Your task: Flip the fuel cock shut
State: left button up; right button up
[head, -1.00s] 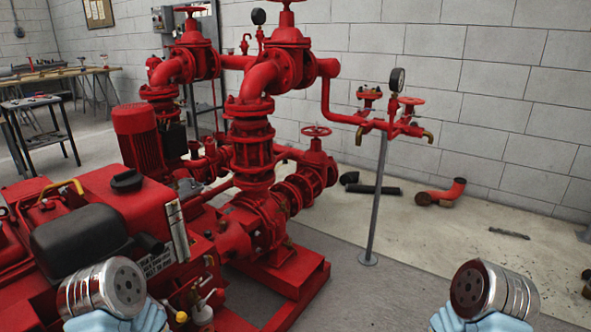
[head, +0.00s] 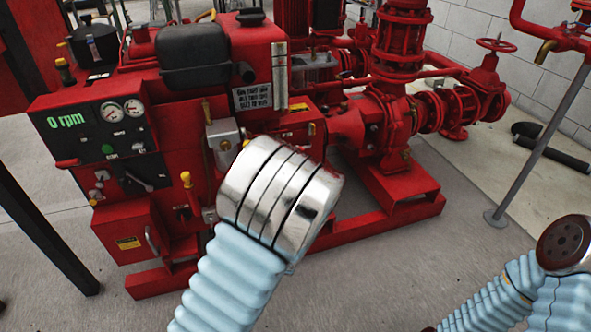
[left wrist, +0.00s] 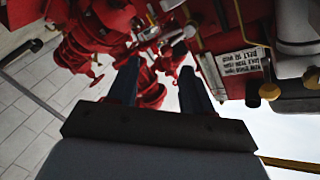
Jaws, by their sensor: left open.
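The red engine of the pumpset (head: 110,205) stands at left centre in the head view. A yellow-topped lever (head: 186,180) and a grey metal bowl (head: 222,138) sit on its near side. I cannot tell for sure which part is the fuel cock. My left wrist stands in front of the engine's right part and hides some of it; the fingers do not show there. In the left wrist view my left gripper (left wrist: 158,75) is open and empty, apart from the red pipework behind it. A yellow knob (left wrist: 270,92) hangs right of its fingers. My right gripper's fingers are out of sight.
The control panel (head: 100,130) reads 0 rpm. The red pump and valve (head: 470,105) and a grey stand pipe (head: 535,145) are on the right. A dark post (head: 45,225) is at the left edge. Grey floor is free in front of the base frame.

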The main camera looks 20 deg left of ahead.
pick_arm(q)
jog(key=shift+t+y, duration=0.3)
jog(key=shift+t, duration=0.1)
jog(key=w, duration=0.4)
jog(key=w+a+r, duration=0.1)
jog(key=w, duration=0.4)
jog(key=w+a, duration=0.1)
jog(key=w, duration=0.3)
jog(key=shift+w+r, duration=0.2)
jog(key=shift+r, duration=0.2)
jog(key=shift+c, duration=0.4)
grip_shut()
jog(key=shift+d+f+m+g+p, duration=0.2)
jog(key=shift+m+g+p, duration=0.25)
jog(key=shift+m, duration=0.35)
jog(key=shift+f+m+g, duration=0.25)
jog(key=shift+f+m, duration=0.25)
jog(key=shift+m, duration=0.1)
jog(key=shift+f, duration=0.1)
